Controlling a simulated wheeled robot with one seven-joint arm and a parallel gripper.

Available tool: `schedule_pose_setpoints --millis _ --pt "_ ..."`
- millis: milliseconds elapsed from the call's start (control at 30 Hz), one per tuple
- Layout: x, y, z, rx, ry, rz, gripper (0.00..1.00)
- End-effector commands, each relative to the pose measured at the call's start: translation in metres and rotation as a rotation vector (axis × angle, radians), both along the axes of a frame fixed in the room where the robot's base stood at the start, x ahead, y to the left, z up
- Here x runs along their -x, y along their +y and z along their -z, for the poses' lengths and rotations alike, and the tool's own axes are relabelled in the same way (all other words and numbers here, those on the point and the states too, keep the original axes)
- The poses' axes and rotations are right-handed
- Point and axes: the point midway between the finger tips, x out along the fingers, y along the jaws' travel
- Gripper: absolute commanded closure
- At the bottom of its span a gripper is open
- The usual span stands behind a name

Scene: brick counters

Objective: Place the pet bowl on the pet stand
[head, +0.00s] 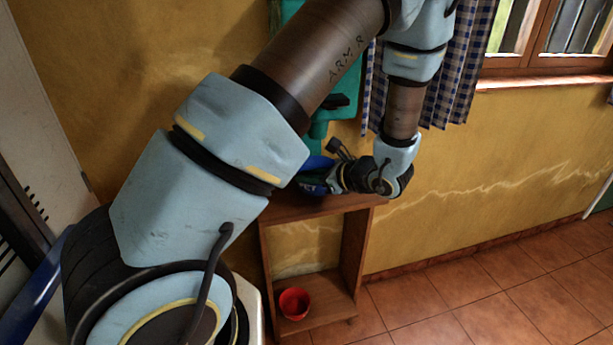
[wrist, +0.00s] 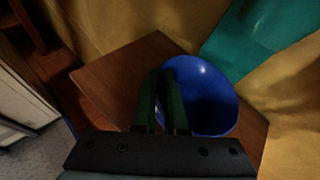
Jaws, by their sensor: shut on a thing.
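A blue pet bowl (wrist: 212,92) is at my gripper in the wrist view. My gripper (wrist: 160,78) is shut on its near left rim, with one finger on either side of the wall. A brown wooden stand (head: 285,211) is below, with an open frame and a low shelf. Its top (wrist: 112,78) lies under the bowl in the wrist view. I cannot tell whether the bowl touches the top.
A red bowl (head: 294,304) sits on the stand's low shelf. A teal object (head: 342,98) is behind the stand against the yellow wall (head: 480,160). A checked curtain (head: 462,75) hangs by the window. The tiled floor (head: 480,300) to the right is clear.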

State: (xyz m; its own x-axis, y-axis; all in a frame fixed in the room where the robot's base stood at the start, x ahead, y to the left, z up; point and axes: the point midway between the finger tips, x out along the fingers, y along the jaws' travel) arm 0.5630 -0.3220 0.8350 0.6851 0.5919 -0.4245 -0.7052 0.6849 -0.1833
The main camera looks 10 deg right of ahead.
Motion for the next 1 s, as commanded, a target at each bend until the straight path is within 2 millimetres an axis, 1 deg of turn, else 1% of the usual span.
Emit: schedule_pose_setpoints --millis 133,333,367,400,600,633,867,1000 --pt "-0.0074 0.0010 0.0069 0.000 -0.001 -0.001 1.00" --pt "-0.0080 0.0005 0.0087 0.002 -0.002 0.000 1.00" --pt "-0.0079 0.0006 0.0090 0.001 -0.001 0.000 0.89" --pt "-0.0079 0.0006 0.0090 0.001 -0.001 0.000 0.85" --pt "-0.0078 0.0007 0.0088 0.001 -0.001 0.000 0.62" --pt "-0.0078 0.0007 0.0088 0.001 -0.001 0.000 0.60" --pt "-0.0075 0.0005 0.0086 0.001 -0.001 0.000 0.60" --pt "-0.0020 -0.0054 0.0057 0.001 -0.002 0.002 0.60"
